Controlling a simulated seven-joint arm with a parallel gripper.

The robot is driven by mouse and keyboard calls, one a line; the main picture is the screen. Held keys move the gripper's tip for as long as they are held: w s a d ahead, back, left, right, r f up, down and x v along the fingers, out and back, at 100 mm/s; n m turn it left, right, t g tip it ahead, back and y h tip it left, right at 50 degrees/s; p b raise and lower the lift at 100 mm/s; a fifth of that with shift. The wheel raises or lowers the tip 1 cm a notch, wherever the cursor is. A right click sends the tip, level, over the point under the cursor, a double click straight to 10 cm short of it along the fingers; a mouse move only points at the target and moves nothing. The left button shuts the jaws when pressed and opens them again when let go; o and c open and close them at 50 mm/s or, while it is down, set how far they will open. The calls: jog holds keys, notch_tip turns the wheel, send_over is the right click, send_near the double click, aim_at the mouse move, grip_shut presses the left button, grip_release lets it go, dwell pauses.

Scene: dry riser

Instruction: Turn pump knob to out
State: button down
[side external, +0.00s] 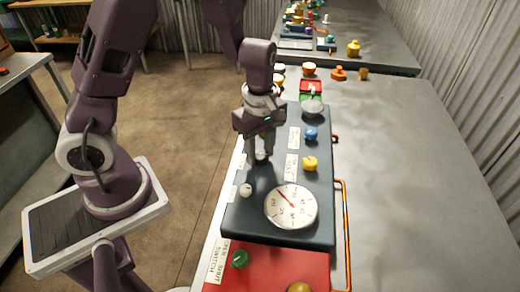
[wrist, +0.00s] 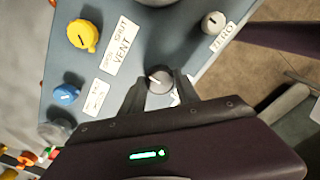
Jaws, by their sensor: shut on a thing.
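The pump knob, a small grey knob with a pointer mark (wrist: 158,77), sits on the dark blue-grey panel (side external: 235,222). My gripper (wrist: 160,88) is over the panel, with one finger on each side of this knob, shut on it. In the side external view the gripper (side external: 261,154) points down at the panel's left part, and the knob is mostly hidden by the fingers. The label by the knob is mostly covered, so I cannot read its setting.
A yellow knob (side external: 310,163) marked vent, a blue knob (side external: 311,133) and a pale knob (side external: 247,190) marked zero stand nearby. A round gauge (side external: 291,207) is at the panel's front. A red panel (side external: 265,272) adjoins it. The grey table (side external: 420,190) is clear at right.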

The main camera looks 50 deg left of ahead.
aim_at(260, 154)
jog(key=c, duration=0.9)
grip_release()
jog(key=shift+r, duration=0.1)
notch_tip(260, 154, up, 6)
jog(key=shift+w, duration=0.1)
jog(key=shift+r, duration=0.45)
